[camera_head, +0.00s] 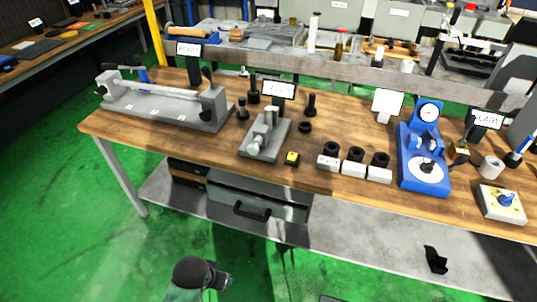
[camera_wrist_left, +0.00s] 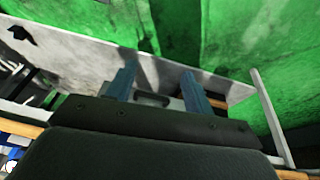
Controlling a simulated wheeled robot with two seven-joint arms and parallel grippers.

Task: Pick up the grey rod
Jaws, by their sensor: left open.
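A long grey rod (camera_head: 160,91) appears to lie across the grey bench fixture (camera_head: 155,110) at the left end of the wooden table, between its two end supports. A smaller grey fixture (camera_head: 263,140) in the middle also carries a short grey cylindrical part; I cannot tell its shape well. My left gripper shows in the left wrist view (camera_wrist_left: 160,72), with its two blue-grey fingers apart and nothing between them. It is away from the rod, with the lower shelf and green floor beyond it. My right gripper is not in view.
The wooden table (camera_head: 225,150) also holds black cylindrical parts (camera_head: 311,105), white blocks with black rings (camera_head: 353,163), a blue dial gauge stand (camera_head: 424,160) and a switch box (camera_head: 502,204). A grey drawer (camera_head: 258,198) hangs below. Green floor lies in front.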

